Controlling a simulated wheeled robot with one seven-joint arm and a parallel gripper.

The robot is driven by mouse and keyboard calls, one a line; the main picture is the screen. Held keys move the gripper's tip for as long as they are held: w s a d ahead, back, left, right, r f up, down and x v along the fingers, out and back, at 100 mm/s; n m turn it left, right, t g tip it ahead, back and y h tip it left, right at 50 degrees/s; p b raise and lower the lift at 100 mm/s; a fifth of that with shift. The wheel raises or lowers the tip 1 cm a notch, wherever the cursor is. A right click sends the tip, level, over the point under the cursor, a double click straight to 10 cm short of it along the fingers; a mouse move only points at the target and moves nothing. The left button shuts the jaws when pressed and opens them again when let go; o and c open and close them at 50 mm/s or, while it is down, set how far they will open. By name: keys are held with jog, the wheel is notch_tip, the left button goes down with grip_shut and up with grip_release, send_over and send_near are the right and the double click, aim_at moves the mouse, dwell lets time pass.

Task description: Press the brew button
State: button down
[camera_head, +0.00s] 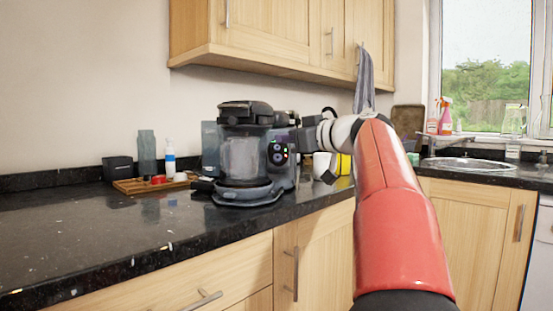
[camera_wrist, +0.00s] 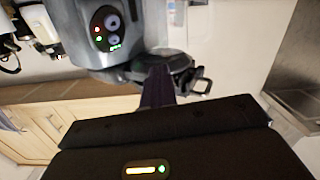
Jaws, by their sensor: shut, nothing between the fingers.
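The coffee machine (camera_head: 240,155) stands on the dark counter. Its round black button panel (camera_head: 278,152) is on its right side, with small red and green lights. The panel also shows in the wrist view (camera_wrist: 107,30), at the upper left, with a large round button and several lights. I cannot tell by label which one is the brew button. My gripper (camera_wrist: 158,74) is shut and empty, its fingertips to the right of the panel in the wrist view. In the head view my gripper is just right of the machine, its fingertips hard to make out, so contact is unclear.
A wooden board (camera_head: 150,185) with small items lies left of the machine. A yellow item (camera_head: 344,165) is behind my wrist. Spray bottles (camera_head: 445,118) and a sink (camera_head: 468,164) are at the right. The counter's left front is clear. Wall cupboards (camera_head: 270,35) hang above.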

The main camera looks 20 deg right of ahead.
jog(key=w+d+f+p, duration=0.1)
jog(key=w+d+f, duration=0.1)
jog(key=w+f, duration=0.2)
jog(key=shift+w+d+f, duration=0.15)
jog(key=shift+w+d, duration=0.15)
jog(key=shift+w, duration=1.3)
dwell(0.9)
jog(key=shift+w+d+f, duration=0.1)
jog(key=shift+w+f, duration=0.1)
jog(key=shift+w, duration=0.15)
jog(key=shift+w+d+f, duration=0.1)
jog(key=shift+w+f, duration=0.1)
jog(key=shift+w, duration=0.1)
dwell(0.9)
jog(key=shift+s+a+r+b, duration=0.2)
jog(key=shift+s+r+b, duration=0.2)
jog(key=shift+s, duration=0.25)
jog(key=s, duration=0.1)
jog(key=s+a+r+b, duration=0.1)
jog(key=s+r, duration=0.1)
jog(key=s, duration=0.1)
jog(key=shift+a+r, duration=0.2)
jog(key=shift+a, duration=0.1)
